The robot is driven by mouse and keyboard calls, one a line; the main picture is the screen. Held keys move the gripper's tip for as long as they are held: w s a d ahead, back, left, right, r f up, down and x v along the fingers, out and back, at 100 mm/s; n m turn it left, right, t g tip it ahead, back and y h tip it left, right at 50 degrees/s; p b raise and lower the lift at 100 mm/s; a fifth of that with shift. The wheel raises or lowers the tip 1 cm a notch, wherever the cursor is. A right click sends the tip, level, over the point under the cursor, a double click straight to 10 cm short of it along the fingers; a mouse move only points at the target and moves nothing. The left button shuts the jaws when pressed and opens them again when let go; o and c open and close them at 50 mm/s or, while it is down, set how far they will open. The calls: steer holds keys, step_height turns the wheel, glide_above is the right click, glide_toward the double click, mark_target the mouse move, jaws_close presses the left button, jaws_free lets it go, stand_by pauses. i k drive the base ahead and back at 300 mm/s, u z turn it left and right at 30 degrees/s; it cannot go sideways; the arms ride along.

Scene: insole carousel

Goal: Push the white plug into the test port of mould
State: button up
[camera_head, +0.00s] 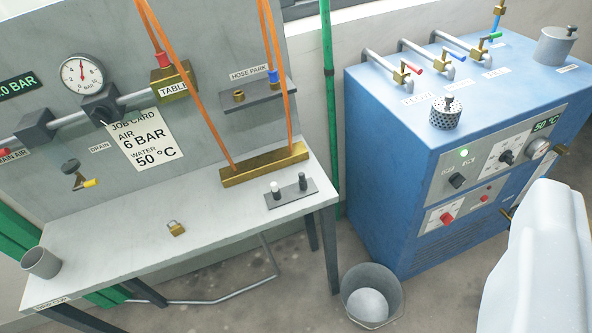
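A small plug with a white top (275,187) stands upright in a dark grey holder plate (291,198) near the right end of the grey table. A black plug (302,181) stands beside it in the same plate. No mould or test port is labelled in view. A long brass block (264,166) lies behind the holder, with two orange hoses reaching down to it; I cannot tell whether it is the mould. My gripper is not in view.
The grey table (130,243) carries a padlock (176,228) and a grey cup (41,263); its middle is clear. A bucket (371,295) stands on the floor beside a blue cabinet (400,160). A large white shape (540,265) fills the lower right.

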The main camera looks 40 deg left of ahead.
mark_target(275, 187)
steer(key=u, duration=0.45)
steer(key=i, duration=0.95)
steer(key=u, duration=0.8)
